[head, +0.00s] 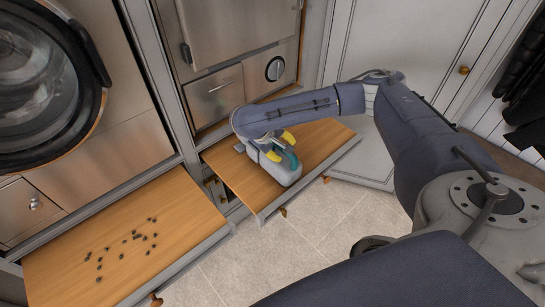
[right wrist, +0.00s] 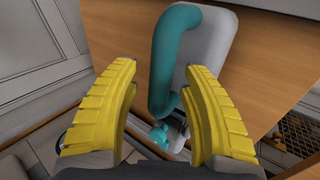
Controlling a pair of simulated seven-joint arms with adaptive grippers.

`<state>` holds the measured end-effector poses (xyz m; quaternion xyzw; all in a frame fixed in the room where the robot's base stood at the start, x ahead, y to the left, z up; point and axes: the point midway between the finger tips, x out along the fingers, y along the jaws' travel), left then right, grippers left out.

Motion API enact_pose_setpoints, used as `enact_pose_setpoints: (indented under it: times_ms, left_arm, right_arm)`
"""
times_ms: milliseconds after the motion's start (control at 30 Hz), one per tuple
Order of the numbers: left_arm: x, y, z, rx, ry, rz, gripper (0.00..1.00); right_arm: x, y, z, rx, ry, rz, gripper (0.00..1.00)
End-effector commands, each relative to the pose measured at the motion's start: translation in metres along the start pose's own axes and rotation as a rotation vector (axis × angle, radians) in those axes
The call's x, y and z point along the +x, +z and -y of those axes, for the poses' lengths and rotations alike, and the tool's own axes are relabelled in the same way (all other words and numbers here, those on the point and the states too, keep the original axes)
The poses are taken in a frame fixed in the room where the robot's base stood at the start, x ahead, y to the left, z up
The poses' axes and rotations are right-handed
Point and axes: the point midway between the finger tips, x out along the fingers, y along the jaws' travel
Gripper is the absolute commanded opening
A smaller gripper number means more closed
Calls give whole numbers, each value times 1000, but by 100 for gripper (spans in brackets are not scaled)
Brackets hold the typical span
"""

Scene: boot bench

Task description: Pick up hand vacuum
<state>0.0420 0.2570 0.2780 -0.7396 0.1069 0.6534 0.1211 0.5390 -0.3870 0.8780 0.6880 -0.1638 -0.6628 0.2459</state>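The hand vacuum (head: 286,174) has a light grey body and a teal handle. It lies on the right wooden pull-out shelf (head: 322,137) in the head view, partly hidden by my right gripper. My right gripper (head: 271,146) has yellow fingers and is right at the vacuum. In the right wrist view the right gripper (right wrist: 160,72) is open, with the teal handle (right wrist: 163,55) running between its spread fingers. A gap shows between the handle and the right finger; contact with the left finger is unclear. My left gripper is not in view.
A second wooden pull-out shelf (head: 75,254) at lower left holds a scatter of small dark bits (head: 123,244). A round-doored machine (head: 40,85) stands behind it. Cabinet fronts rise behind the right shelf. Tiled floor (head: 252,264) lies in front.

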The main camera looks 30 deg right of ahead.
Motion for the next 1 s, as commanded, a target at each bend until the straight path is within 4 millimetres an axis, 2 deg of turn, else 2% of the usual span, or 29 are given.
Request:
enact_pose_setpoints:
  times_ms: [33, 367, 1000]
  left_arm:
    - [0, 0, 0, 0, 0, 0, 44]
    - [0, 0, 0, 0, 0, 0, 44]
    - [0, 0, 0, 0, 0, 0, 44]
  right_arm:
    - [0, 0, 0, 0, 0, 0, 38]
    - [0, 0, 0, 0, 0, 0, 0]
    - [-6, -1, -4, 2, 1, -3, 0]
